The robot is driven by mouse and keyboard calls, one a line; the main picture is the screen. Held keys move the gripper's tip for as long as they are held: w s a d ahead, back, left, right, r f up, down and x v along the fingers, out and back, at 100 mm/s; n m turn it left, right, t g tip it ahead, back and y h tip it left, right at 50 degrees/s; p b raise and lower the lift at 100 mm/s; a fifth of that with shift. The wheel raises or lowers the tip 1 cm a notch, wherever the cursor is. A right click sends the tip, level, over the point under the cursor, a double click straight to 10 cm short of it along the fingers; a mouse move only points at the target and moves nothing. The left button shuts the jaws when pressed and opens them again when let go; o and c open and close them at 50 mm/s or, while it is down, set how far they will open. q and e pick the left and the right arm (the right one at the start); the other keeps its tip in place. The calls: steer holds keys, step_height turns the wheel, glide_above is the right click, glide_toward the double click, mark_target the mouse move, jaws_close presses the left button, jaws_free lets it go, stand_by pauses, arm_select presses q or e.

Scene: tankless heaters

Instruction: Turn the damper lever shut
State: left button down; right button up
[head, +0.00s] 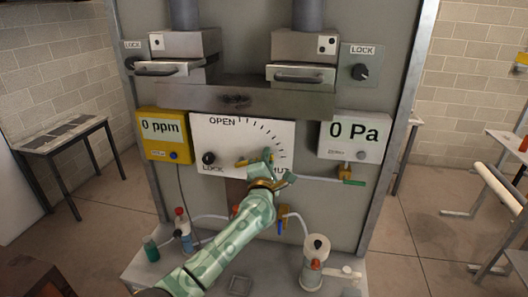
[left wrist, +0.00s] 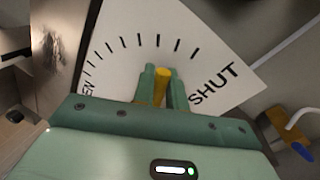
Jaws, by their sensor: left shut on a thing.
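The white damper dial plate (head: 220,140) is on the grey panel, with OPEN at its top and SHUT at its lower right, partly hidden by my gripper in the head view. My left gripper (head: 266,160) is in front of the plate. In the left wrist view my left gripper (left wrist: 160,80) is shut on the yellow damper lever (left wrist: 160,88), with a green finger on each side. The lever lies between the OPEN and SHUT ends of the tick scale, short of the SHUT word. Its pivot is hidden. My right gripper is not in view.
A yellow 0 ppm meter (head: 164,148) is left of the plate and a 0 Pa gauge (head: 355,135) is right. A black LOCK knob (head: 208,158) is on the plate's lower left. Tubing and a pump-like canister (head: 315,262) stand below.

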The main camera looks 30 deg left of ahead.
arm_select(q)
steer(key=shift+d+f+m+h, duration=0.2)
steer(key=shift+f+m+h, duration=0.1)
steer(key=shift+f+m, duration=0.45)
steer(key=c, duration=1.5)
jaws_free()
steer(key=shift+r, duration=0.1)
steer(key=v, duration=1.6)
steer(key=shift+s+f, duration=0.1)
steer(key=shift+f, duration=0.2)
